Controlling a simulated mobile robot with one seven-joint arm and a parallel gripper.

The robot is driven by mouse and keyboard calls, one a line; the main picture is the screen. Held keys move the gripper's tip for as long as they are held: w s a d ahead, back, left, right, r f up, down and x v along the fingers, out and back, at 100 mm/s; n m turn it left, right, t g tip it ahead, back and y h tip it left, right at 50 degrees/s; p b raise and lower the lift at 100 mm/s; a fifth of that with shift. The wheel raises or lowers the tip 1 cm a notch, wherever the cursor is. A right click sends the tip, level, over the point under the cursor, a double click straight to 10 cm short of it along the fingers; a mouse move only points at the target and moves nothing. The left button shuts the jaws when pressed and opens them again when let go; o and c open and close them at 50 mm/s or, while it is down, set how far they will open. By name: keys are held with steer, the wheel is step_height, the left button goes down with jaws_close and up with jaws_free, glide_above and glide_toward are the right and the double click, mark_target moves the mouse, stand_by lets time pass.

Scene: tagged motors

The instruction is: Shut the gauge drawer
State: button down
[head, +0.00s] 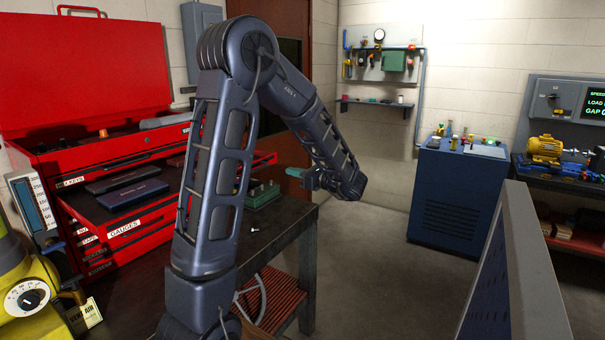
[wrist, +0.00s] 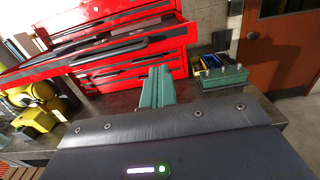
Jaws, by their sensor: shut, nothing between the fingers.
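The gauge drawer (head: 155,222) of the red tool chest is pulled out, with a white GAUGES label on its front. Dark flat cases lie in it. In the wrist view, a pulled-out red drawer (wrist: 60,66), seemingly this one, juts out to the left. My gripper (head: 296,173) is in the air to the right of the chest, apart from the drawer. In the wrist view its teal fingers (wrist: 157,78) are together and hold nothing. My arm hides the right end of the drawer front in the head view.
The red chest (head: 85,75) has its lid up and stands on a dark bench (head: 285,228). A green block with pegs (head: 262,193) sits on the bench right of the chest. A yellow device (head: 28,290) is at front left. A blue cabinet (head: 455,200) stands farther right, beyond open floor.

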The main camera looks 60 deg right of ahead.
steer(key=w, duration=0.9)
steer(key=shift+w, duration=0.25)
steer(key=w, duration=2.8)
steer(key=shift+w, duration=0.25)
steer(key=shift+s, duration=0.1)
